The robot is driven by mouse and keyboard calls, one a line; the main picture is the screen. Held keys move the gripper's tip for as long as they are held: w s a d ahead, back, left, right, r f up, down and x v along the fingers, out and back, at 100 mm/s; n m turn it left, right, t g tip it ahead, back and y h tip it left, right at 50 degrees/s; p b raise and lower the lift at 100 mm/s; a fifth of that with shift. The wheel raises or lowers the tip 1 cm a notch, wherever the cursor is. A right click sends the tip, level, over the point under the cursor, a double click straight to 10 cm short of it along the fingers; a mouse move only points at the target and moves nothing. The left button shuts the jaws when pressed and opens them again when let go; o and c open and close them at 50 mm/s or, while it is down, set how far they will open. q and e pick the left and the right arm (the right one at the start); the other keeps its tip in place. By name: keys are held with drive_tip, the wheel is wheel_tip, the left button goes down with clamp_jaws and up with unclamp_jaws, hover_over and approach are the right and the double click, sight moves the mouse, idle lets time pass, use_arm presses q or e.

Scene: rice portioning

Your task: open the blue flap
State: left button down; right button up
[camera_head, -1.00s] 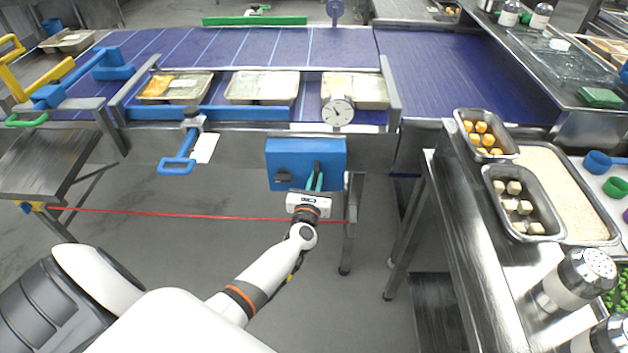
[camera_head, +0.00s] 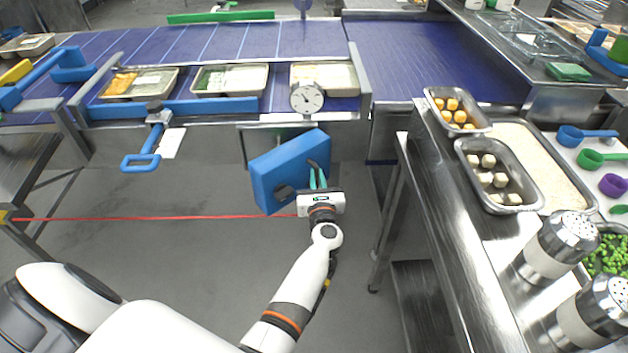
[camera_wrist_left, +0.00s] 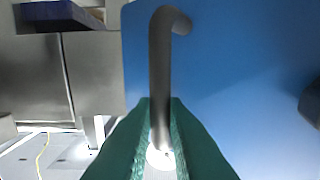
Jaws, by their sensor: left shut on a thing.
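The blue flap (camera_head: 285,170) hangs at the front of the conveyor and stands swung out at an angle, with a grey recess (camera_head: 258,142) showing behind its top edge. A dark knob (camera_head: 284,193) sits low on its face. My left gripper (camera_head: 318,178) is shut on the flap's dark handle near its right side. In the left wrist view the green fingers (camera_wrist_left: 160,135) close on both sides of the grey bar handle (camera_wrist_left: 160,70), and the blue flap face (camera_wrist_left: 235,75) fills the right. My right gripper is not in view.
A red line (camera_head: 160,217) stretches across below the conveyor at the left. A blue lever handle (camera_head: 141,162) hangs left of the flap. A steel counter (camera_head: 440,230) with food trays and shakers stands at the right. Grey floor lies open below the flap.

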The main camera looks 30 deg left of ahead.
use_arm(q)
drive_tip(key=shift+w+d, duration=0.1)
idle(0.3)
drive_tip(key=c, duration=1.5)
unclamp_jaws()
drive_tip(key=shift+o, duration=0.2)
